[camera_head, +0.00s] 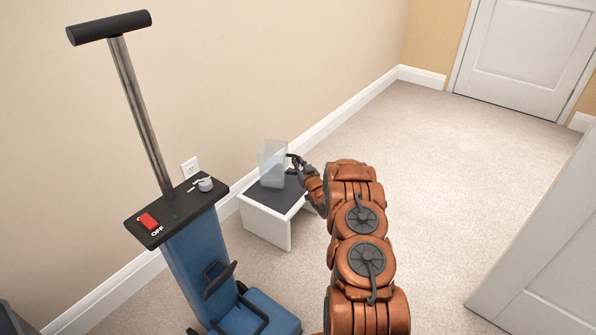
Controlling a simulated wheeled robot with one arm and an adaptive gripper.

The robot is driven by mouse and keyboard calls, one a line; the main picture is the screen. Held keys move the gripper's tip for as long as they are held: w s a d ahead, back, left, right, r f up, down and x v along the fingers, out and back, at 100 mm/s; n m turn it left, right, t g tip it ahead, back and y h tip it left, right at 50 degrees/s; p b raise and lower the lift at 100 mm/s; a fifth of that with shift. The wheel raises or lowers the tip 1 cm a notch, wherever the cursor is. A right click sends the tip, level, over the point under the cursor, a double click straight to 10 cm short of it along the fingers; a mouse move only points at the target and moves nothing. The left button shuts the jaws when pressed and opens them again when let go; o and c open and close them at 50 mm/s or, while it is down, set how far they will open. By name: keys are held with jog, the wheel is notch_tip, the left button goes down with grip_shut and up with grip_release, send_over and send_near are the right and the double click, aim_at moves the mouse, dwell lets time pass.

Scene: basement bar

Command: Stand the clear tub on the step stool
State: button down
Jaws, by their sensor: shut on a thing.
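The clear tub (270,161) is a see-through, box-like container over the step stool. The step stool (264,226) is white with a dark grey top and stands on the carpet against the left wall. My gripper (293,164) is shut on the tub at its right side. The tub looks roughly upright. I cannot tell whether its bottom touches the stool's top or hangs just above it. My gripper and forearm hide part of the stool's right side.
A blue machine (190,260) with a tall metal handle and a red switch stands at the near left. A wall outlet (190,167) is behind it. A white door (525,50) is at the far right, another white panel (555,240) at the near right. The carpet (440,150) between is clear.

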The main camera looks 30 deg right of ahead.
jog(key=shift+w+d, duration=0.25)
jog(key=shift+w, duration=0.35)
notch_tip(320, 180, down, 4)
jog(key=shift+r+b, duration=0.1)
jog(key=shift+b, duration=0.9)
jog(key=shift+r, duration=0.15)
jog(key=c, duration=1.7)
grip_release()
jog(key=shift+f, duration=0.2)
jog(key=o, duration=0.5)
jog(key=shift+r, duration=0.1)
